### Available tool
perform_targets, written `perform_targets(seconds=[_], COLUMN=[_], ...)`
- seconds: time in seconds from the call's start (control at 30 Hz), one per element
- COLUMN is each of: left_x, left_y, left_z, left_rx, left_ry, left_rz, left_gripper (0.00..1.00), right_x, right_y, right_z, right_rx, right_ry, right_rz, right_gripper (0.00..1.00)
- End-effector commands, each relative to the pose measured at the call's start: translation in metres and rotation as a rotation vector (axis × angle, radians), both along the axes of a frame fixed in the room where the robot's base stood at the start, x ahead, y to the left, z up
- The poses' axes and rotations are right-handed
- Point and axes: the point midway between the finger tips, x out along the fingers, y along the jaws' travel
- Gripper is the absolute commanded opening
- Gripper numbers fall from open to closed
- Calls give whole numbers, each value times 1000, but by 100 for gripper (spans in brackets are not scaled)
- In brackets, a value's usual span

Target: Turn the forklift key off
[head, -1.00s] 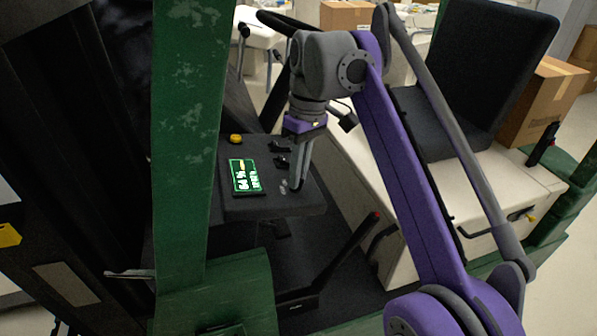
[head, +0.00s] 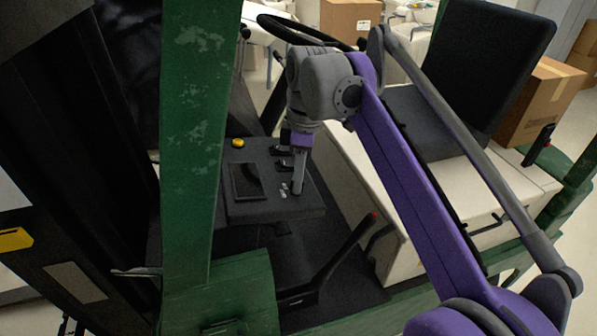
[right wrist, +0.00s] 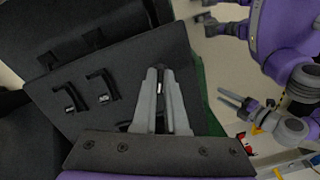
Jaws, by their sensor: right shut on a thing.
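The forklift's dark console (head: 265,207) carries a small display (head: 247,181), which is dark and blank. My right gripper (head: 297,188) points down at the console's right part, with its fingertips at the panel. In the right wrist view its fingers (right wrist: 160,75) are close together, shut on a small light metallic piece, the key (right wrist: 160,88), mostly hidden between them. My left gripper (right wrist: 222,98) shows at the right of the right wrist view, away from the console, with its fingers apart. It does not show in the head view.
Black levers (head: 283,163) stand on the console beside my right gripper; they also show in the wrist view (right wrist: 103,86). A yellow button (head: 237,143) is at the console's back. A green post (head: 192,150) stands left, a steering wheel (head: 300,32) behind, a black seat (head: 480,70) right.

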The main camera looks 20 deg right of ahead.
Motion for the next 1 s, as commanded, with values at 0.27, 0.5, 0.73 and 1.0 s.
perform_targets(seconds=[0.27, 0.5, 0.73, 1.0], left_x=[6, 9, 10, 11], left_y=[0, 0, 0, 0], left_z=[15, 21, 23, 23], left_rx=[0, 0, 0, 0], left_ry=[-12, -17, -20, -20], left_rz=[0, 0, 0, 0], left_gripper=[50, 50, 50, 50], right_x=[0, 0, 0, 0], right_y=[0, 0, 0, 0], right_z=[3, 2, 1, 1], right_rx=[2, 2, 3, 4], right_ry=[-50, -78, -90, -94], right_rz=[223, 353, 414, 431], right_gripper=[0, 0, 0, 0])
